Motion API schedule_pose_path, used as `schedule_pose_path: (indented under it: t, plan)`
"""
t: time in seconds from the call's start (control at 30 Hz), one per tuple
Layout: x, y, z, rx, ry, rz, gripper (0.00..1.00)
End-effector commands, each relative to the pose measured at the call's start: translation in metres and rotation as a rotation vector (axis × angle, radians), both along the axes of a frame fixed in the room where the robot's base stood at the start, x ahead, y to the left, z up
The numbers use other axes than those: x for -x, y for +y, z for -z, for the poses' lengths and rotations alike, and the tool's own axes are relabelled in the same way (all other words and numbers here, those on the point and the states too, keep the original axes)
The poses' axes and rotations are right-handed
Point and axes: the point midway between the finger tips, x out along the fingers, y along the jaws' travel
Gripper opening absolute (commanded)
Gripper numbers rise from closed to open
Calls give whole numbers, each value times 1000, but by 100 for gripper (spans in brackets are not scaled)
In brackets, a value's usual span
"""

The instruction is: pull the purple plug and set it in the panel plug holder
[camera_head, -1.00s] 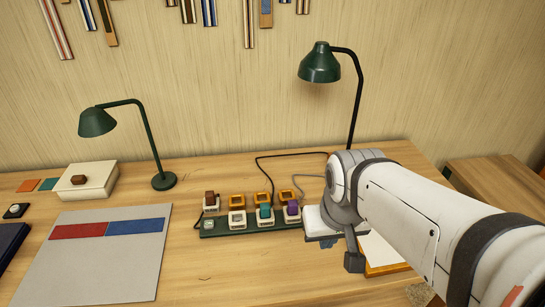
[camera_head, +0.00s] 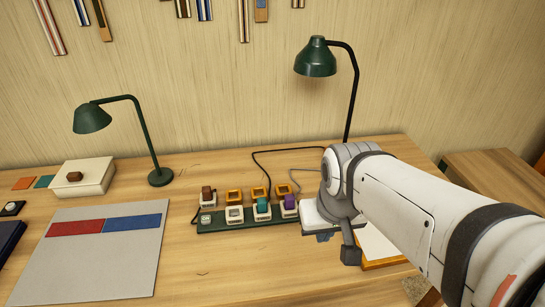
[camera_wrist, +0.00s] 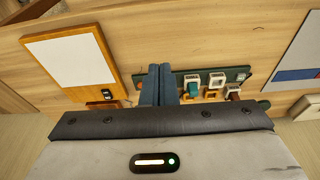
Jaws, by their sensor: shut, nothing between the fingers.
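The purple plug (camera_head: 290,201) stands in the right-hand white socket of a dark green strip (camera_head: 245,224). A teal plug (camera_head: 262,205) sits beside it, and a brown plug (camera_head: 208,193) is at the left end. Orange open frames (camera_head: 234,195) stand in a row behind the strip; I cannot tell which is the panel plug holder. My gripper (camera_wrist: 160,68) is shut and empty, its dark blue fingers together in the wrist view, beside the strip's end. The teal plug (camera_wrist: 193,88) shows there; the purple one is not visible, probably behind the fingers.
A green lamp (camera_head: 316,58) stands behind the strip and another (camera_head: 93,118) to the left. A grey mat (camera_head: 100,265) lies at left, a framed white board (camera_wrist: 78,56) beside my gripper. Dark cables run behind the strip. The table front is clear.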

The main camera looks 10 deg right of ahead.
Motion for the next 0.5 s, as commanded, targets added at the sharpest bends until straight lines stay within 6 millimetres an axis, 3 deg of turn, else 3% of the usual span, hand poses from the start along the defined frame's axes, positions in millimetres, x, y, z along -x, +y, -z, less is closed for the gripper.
schedule_pose_path:
  t: [0.2, 0.33, 0.5]
  plan:
    - [0, 0, 0, 0, 0, 0, 0]
    - [-4, 0, -2, 0, 4, 0, 11]
    - [-37, 0, -12, -1, 31, 0, 25]
